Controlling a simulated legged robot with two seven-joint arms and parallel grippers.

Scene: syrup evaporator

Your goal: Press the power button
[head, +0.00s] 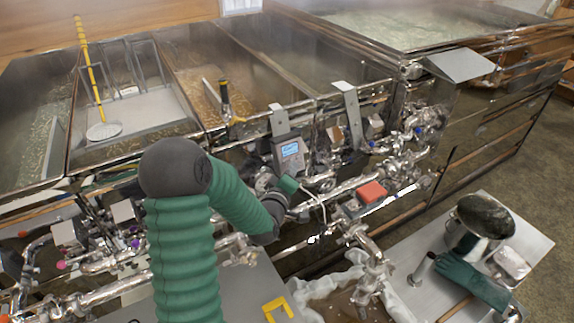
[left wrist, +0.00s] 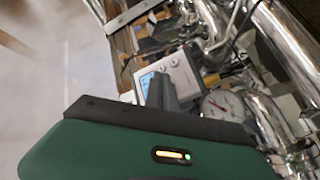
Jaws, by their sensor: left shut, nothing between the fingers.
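A small grey control box (head: 290,151) with a lit blue display hangs on the front of the evaporator, right of the picture's middle. It also shows in the left wrist view (left wrist: 184,72), with its display partly behind my dark fingers. Small round marks show on its face, but I cannot tell which is the power button. My left gripper (head: 288,178) is just below the box in the head view, shut and empty. In the left wrist view its fingers (left wrist: 161,92) overlap the box's face; I cannot tell whether they touch it. My right gripper is out of view.
Shiny pipes and valves surround the box, with a round gauge (left wrist: 222,104) beside it. A red box (head: 371,192) sits on the pipes to the right. Steaming pans (head: 140,105) lie behind.

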